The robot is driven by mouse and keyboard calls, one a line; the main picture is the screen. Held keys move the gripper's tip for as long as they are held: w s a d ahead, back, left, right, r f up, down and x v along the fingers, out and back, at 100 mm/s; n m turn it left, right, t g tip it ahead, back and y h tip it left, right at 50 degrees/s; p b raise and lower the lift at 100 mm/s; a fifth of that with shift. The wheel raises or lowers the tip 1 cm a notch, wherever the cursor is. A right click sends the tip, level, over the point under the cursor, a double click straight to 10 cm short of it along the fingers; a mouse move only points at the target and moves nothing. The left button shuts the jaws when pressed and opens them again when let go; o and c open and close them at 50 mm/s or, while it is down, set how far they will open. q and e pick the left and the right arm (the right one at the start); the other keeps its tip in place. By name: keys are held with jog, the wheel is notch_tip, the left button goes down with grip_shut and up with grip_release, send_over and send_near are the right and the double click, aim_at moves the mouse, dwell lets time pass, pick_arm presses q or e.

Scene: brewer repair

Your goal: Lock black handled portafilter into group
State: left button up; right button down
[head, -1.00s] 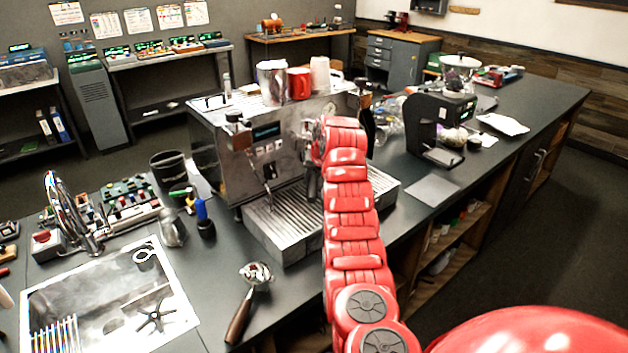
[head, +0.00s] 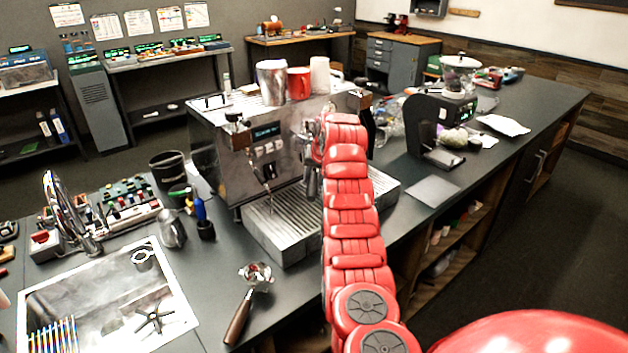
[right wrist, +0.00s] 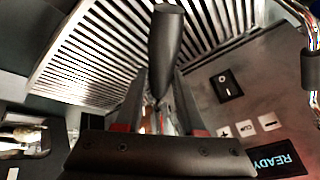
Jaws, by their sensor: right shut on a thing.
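The espresso machine (head: 250,160) stands on the counter with its drip tray (head: 272,232) in front. My right arm reaches up to its front, and my right gripper (head: 314,160) is at the group area, mostly hidden by the arm. In the right wrist view, the fingers (right wrist: 162,118) are shut on the black handled portafilter, whose black handle (right wrist: 166,50) points toward the slatted drip tray (right wrist: 95,55). The portafilter's head and its fit in the group are hidden. My left gripper is not in view.
A wooden-handled portafilter (head: 240,316) lies on the counter in front of the machine. Cups, including a red mug (head: 299,84), stand on the machine's top. A grinder (head: 432,130) stands to the right.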

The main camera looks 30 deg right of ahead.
jog(key=shift+r+b, duration=0.15)
jog(key=shift+b, duration=0.2)
dwell(0.6)
jog(key=shift+r, duration=0.45)
dwell(0.4)
jog(key=shift+f+b, duration=0.1)
jog(key=shift+b, duration=0.3)
jog(key=shift+r, duration=0.35)
dwell(0.7)
jog(key=shift+b, duration=0.3)
dwell(0.5)
